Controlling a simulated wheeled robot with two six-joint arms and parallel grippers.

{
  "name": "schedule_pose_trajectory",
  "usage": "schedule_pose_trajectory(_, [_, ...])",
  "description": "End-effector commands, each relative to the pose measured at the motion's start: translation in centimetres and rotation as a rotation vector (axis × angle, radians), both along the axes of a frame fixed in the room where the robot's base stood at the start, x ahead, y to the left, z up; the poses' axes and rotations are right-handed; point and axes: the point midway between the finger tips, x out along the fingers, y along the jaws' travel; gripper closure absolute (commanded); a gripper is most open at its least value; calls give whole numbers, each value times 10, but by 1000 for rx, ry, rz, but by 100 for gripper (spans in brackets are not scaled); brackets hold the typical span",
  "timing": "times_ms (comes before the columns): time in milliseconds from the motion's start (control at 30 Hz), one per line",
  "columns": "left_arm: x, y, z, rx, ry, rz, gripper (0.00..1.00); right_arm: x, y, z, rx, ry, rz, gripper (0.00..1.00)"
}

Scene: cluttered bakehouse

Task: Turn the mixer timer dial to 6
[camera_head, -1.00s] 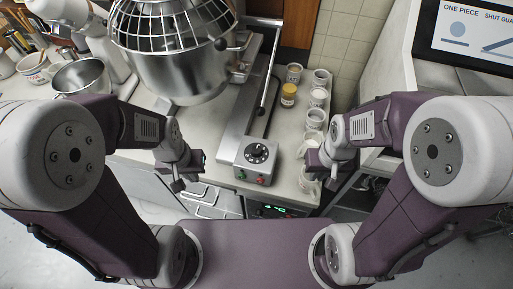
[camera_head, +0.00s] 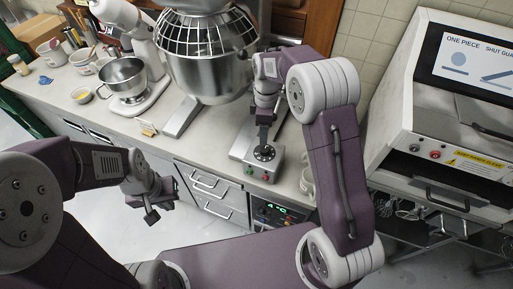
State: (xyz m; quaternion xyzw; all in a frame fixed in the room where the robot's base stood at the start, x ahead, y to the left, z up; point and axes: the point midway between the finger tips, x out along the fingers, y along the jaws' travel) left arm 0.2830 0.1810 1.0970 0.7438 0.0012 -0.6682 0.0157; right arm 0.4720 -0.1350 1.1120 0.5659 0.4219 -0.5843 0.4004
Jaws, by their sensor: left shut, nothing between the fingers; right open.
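The mixer timer dial (camera_head: 264,154) is a round black knob with pale marks on top of a grey control box (camera_head: 250,169). Its marks are too small to read. My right gripper (camera_head: 264,143) points down directly above the dial, with its fingers at or just over it. It is open, and I cannot tell whether it touches the knob. The fingers hide part of the dial. The mixer (camera_head: 205,65) with its steel bowl and wire guard stands behind and to the left. My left gripper (camera_head: 151,216) is shut and empty, in front of the counter and away from the dial.
Red and green buttons sit on the box front. A small stand mixer (camera_head: 152,92) and bowls are at left on the counter (camera_head: 200,140). White cups (camera_head: 307,180) stand right of the box, partly hidden by my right arm. A machine with a screen (camera_head: 480,50) is at right.

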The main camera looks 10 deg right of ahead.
Motion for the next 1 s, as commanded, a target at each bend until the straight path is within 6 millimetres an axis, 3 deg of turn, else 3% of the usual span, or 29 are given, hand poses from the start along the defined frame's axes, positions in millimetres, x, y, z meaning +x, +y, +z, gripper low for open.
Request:
schedule_pose_trajectory(167, [0, 0, 3, 0, 0, 0, 100, -1, 0, -11, 0, 0, -1, 47])
schedule_pose_trajectory(533, [0, 0, 19, 0, 0, 0, 100, -3, 1, -79, 0, -2, -2, 47])
schedule_pose_trajectory(867, [0, 0, 20, 0, 0, 0, 100, -3, 1, -90, 0, -5, -3, 47])
schedule_pose_trajectory(900, [0, 0, 20, 0, 0, 0, 100, -3, 1, -90, 0, -5, -3, 50])
schedule_pose_trajectory(1000, [0, 0, 20, 0, 0, 0, 100, -3, 1, -90, 0, -5, -3, 78])
